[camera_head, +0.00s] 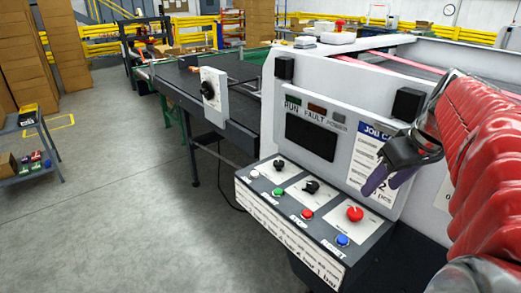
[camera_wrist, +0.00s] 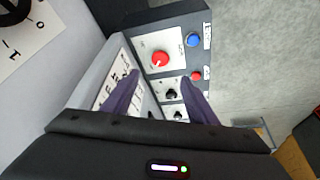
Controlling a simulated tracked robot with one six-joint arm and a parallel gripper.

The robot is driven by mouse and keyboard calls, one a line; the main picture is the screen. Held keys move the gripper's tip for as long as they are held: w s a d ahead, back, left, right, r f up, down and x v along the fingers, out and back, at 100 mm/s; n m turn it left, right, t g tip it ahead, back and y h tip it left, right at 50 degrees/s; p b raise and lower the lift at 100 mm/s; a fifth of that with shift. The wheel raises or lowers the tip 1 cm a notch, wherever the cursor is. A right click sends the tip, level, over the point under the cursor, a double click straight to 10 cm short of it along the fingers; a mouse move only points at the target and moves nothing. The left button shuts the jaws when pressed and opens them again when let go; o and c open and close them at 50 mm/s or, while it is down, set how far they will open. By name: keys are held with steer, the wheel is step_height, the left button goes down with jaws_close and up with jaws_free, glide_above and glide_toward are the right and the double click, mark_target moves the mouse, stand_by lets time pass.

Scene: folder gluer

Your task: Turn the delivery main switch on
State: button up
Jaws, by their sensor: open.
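A white switch plate with a black rotary knob (camera_head: 209,90) stands on the side of the dark conveyor. Another white plate with a black knob (camera_wrist: 13,12) and the marks 1 and O is cut off at the upper left of the wrist view. No readable label shows which is the delivery main switch. My gripper (camera_head: 378,181) is open and empty, in front of the job card, above the control panel. In the wrist view its two purple fingers (camera_wrist: 160,80) are apart, with the panel beyond them. My red-sleeved arm hides part of the machine at right.
The sloping control panel (camera_head: 245,195) carries a red knob (camera_head: 355,213), black knobs (camera_head: 311,186), and green, red and blue buttons (camera_head: 342,240). Black blocks (camera_head: 408,104) jut from the machine face. Open floor (camera_head: 120,210) lies left; a shelf cart (camera_head: 30,150) stands at the far left.

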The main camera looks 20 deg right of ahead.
mark_target(356, 212)
steer(key=shift+f, duration=0.1)
steer(key=x, duration=1.3)
steer(key=shift+w+f, duration=0.1)
steer(key=shift+f, duration=0.2)
steer(key=c, duration=1)
